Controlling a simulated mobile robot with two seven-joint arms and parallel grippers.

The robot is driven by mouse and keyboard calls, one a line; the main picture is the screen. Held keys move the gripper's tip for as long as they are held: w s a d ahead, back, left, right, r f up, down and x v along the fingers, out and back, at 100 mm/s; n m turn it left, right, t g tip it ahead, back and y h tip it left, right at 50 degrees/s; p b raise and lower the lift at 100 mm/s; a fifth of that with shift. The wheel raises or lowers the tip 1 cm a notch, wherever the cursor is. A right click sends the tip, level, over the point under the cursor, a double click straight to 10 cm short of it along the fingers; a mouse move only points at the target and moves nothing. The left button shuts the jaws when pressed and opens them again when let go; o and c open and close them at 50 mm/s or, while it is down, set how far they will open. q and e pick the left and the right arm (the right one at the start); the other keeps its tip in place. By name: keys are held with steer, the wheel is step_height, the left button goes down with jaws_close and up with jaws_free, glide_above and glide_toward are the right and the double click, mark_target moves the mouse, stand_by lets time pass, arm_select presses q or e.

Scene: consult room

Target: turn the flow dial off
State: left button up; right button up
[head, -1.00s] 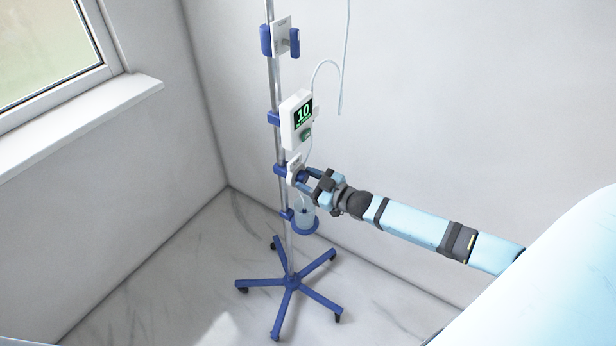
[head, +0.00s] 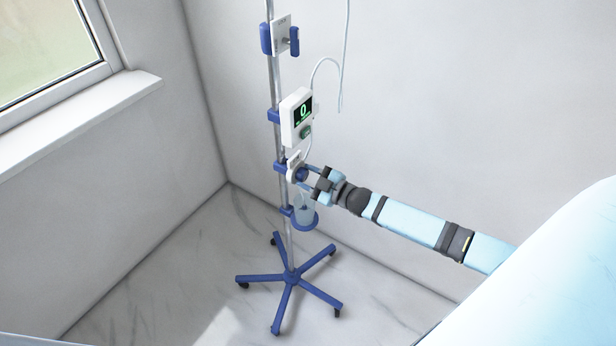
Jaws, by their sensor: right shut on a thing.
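The flow dial (head: 302,174) is a small blue knob on a white plate (head: 294,166), clamped to the metal pole below the pump. My right gripper (head: 306,178) reaches in from the right and is shut on the dial, its fingers on either side of it and hiding part of it. The white pump box (head: 293,121) above has a black screen (head: 303,112) showing a green 0. A green button (head: 306,132) sits under the screen. My left gripper is out of view.
The pole stands on a blue base (head: 291,278) with several legs and wheels. A blue-rimmed cup (head: 304,217) hangs just below my gripper. A thin white tube (head: 344,60) loops at the upper right. Walls and a window (head: 50,45) surround the corner.

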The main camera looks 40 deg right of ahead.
steer(key=o, duration=0.8)
steer(key=shift+o, duration=0.7)
steer(key=shift+s, duration=0.1)
steer(key=v, duration=1.3)
steer(key=shift+s+d, duration=0.2)
steer(key=shift+s, duration=0.1)
